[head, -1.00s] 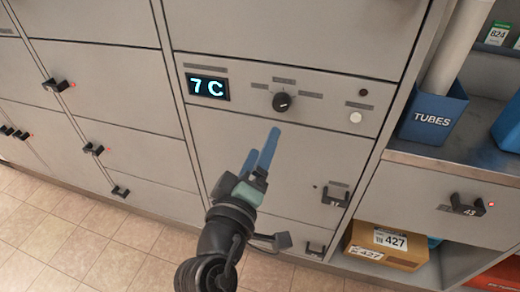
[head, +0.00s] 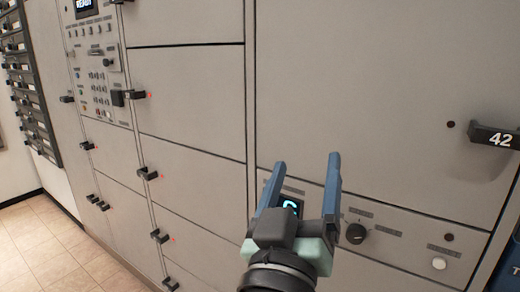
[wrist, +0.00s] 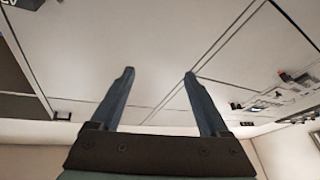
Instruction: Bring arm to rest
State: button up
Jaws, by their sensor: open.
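My gripper (head: 305,165) points up in the head view, in front of the grey locker wall. Its two blue fingers stand apart with nothing between them. It partly covers the small lit display (head: 291,207) on the control strip. In the wrist view my gripper (wrist: 159,75) is also open and empty, with pale locker doors beyond the fingertips. I cannot tell the exact gap between the fingers and the doors.
A dark knob (head: 356,233) and a white button (head: 439,264) are on the strip right of my gripper. A black handle marked 42 (head: 492,136) sticks out at the right. Several black handles (head: 148,173) project at the left. Tiled floor (head: 60,250) shows lower left.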

jog(key=s+a+r+t+y, duration=0.3)
jog(key=s+r, duration=0.2)
jog(key=r, duration=0.4)
jog(key=s+a+r+t+y, duration=0.25)
jog(key=s+r, duration=0.25)
jog(key=r, duration=0.4)
notch_tip(320, 180, up, 27)
jog(key=t+p, duration=0.1)
jog(key=p, duration=2.6)
jog(key=shift+s+a+m+y, duration=0.2)
jog(key=shift+s+m+y, duration=0.1)
jog(key=shift+y, duration=0.15)
